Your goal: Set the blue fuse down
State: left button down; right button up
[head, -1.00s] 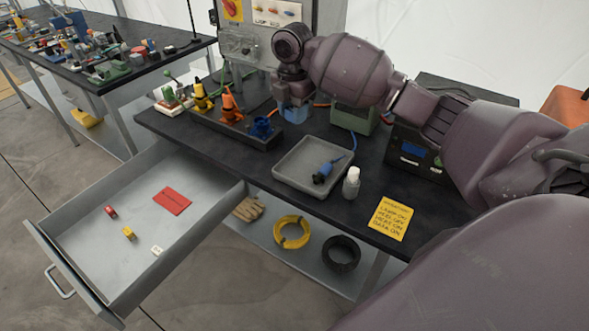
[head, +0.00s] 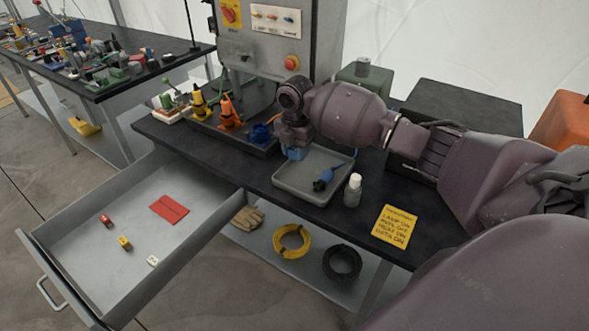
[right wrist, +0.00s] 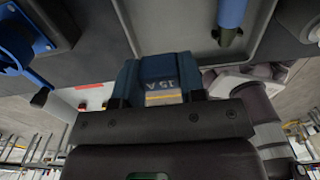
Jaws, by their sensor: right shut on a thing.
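The blue fuse (head: 297,154) is in my right gripper (head: 295,145), which is shut on it. The fuse is over the back left part of the grey tray (head: 283,183); whether it touches the tray I cannot tell. In the right wrist view the blue fuse (right wrist: 160,70) sticks out past the dark jaws (right wrist: 160,105), with a marking ending in "5A" and a yellow-orange strip. My left gripper is not in view.
A blue plug (head: 324,180) lies in the tray, with a white bottle (head: 353,190) at its right. A rack of yellow, orange and blue connectors (head: 230,122) stands to the left. The open drawer (head: 120,255) holds small red, yellow and white pieces and a red card (head: 169,208).

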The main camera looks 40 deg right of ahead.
aim_at(295, 175)
notch_tip(295, 175, down, 6)
jog(key=shift+f+b, duration=0.2)
jog(key=shift+b, duration=0.25)
jog(key=shift+f, duration=0.15)
jog(key=o, duration=0.7)
